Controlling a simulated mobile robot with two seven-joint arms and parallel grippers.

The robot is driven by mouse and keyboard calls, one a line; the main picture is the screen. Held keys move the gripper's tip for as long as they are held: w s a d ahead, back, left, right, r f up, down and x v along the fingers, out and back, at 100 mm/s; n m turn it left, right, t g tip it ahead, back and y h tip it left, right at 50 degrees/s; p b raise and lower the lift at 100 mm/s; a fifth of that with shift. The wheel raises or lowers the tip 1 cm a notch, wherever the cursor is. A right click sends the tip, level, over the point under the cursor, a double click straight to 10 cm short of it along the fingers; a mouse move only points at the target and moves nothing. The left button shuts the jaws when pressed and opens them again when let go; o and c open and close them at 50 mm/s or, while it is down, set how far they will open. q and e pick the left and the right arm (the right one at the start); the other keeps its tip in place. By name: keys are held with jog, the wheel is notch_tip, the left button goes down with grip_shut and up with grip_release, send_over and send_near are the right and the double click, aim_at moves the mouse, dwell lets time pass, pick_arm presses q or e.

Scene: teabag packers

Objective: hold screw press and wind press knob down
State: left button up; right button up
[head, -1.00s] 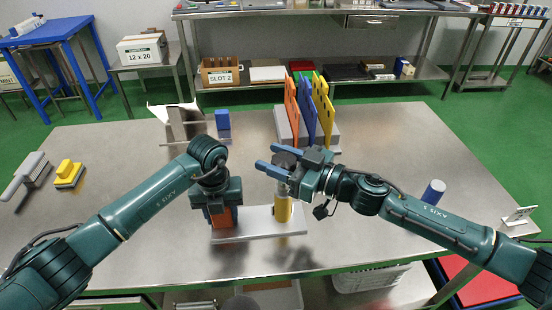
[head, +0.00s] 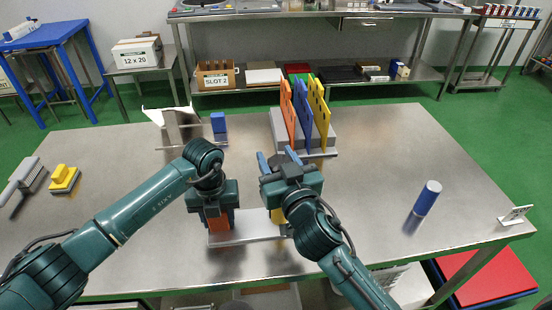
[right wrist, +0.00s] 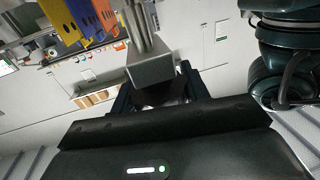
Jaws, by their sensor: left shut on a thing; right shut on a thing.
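The screw press has a pale base plate (head: 252,228) on the steel table, with an orange block (head: 217,222) at its left and a yellow upright (head: 277,215) at its right. My left gripper (head: 212,215) points down and is shut on the orange block.
A rack with orange, blue and yellow dividers (head: 304,112) stands just behind the press. A blue-and-white cylinder (head: 427,198) stands at right and a small sign (head: 515,215) at the right edge. A yellow-topped tool (head: 64,178) lies at left.

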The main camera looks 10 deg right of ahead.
aim_at(278, 156)
jog(key=shift+d+r+m+h, duration=0.1)
jog(key=shift+m+h, duration=0.2)
jog(key=shift+h, duration=0.2)
jog(key=o, duration=1)
notch_tip(278, 156, up, 10)
jog(key=shift+f, duration=0.1)
